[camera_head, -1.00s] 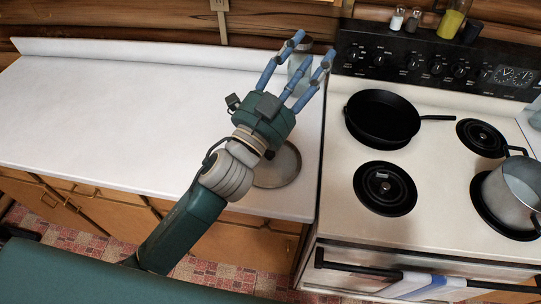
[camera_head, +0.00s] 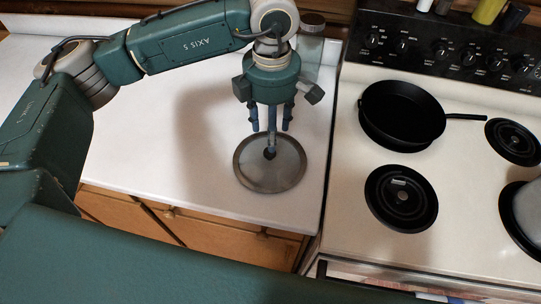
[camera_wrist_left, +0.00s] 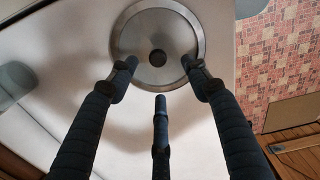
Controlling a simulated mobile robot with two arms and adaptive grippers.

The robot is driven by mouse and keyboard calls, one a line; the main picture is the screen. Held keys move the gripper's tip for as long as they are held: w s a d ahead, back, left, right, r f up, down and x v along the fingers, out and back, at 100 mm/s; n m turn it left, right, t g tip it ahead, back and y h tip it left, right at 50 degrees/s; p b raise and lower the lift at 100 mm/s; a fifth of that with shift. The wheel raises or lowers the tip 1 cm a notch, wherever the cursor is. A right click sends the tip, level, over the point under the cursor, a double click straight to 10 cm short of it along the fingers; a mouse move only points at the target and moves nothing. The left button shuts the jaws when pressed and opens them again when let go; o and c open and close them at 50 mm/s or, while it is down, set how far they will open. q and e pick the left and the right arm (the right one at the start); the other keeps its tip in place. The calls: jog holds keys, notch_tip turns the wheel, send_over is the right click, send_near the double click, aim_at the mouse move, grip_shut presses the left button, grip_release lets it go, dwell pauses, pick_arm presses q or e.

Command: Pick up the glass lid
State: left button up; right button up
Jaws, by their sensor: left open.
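The glass lid (camera_head: 268,178) lies flat on the white counter near its front right corner. It is round and grey with a metal rim and a dark knob at its centre. It also shows in the left wrist view (camera_wrist_left: 158,22), near the top, with the dark knob in its middle. My left gripper (camera_head: 270,137) points down over the lid, its blue fingers spread and empty. In the left wrist view the fingers (camera_wrist_left: 160,75) overlap the lid's lower edge in the picture, with the knob ahead of them. Contact with the lid cannot be told. My right gripper is not in view.
The white stove (camera_head: 340,225) stands to the right, with a black pan (camera_head: 400,112) and a pot (camera_head: 527,208) on it. A glass jar (camera_head: 312,42) stands behind my gripper. The counter (camera_head: 140,140) left of the lid is clear.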

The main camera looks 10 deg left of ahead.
aim_at(270, 157)
pick_arm(q)
notch_tip(270, 157, down, 4)
jog(key=shift+r+p, duration=0.2)
jog(key=shift+p, duration=0.3)
jog(key=shift+a+f+p, duration=0.1)
jog(key=shift+f+p, duration=0.35)
jog(key=shift+f, duration=0.1)
jog(key=f+p, duration=0.2)
jog(key=f, duration=0.1)
jog(key=shift+w+a+f, duration=0.2)
jog(key=shift+f, duration=0.1)
jog(key=shift+w+f, duration=0.1)
jog(key=shift+f, duration=0.4)
jog(key=shift+c, duration=0.2)
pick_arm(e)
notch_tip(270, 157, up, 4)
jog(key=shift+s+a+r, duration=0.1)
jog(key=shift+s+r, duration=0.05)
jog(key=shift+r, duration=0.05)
pick_arm(q)
grip_shut()
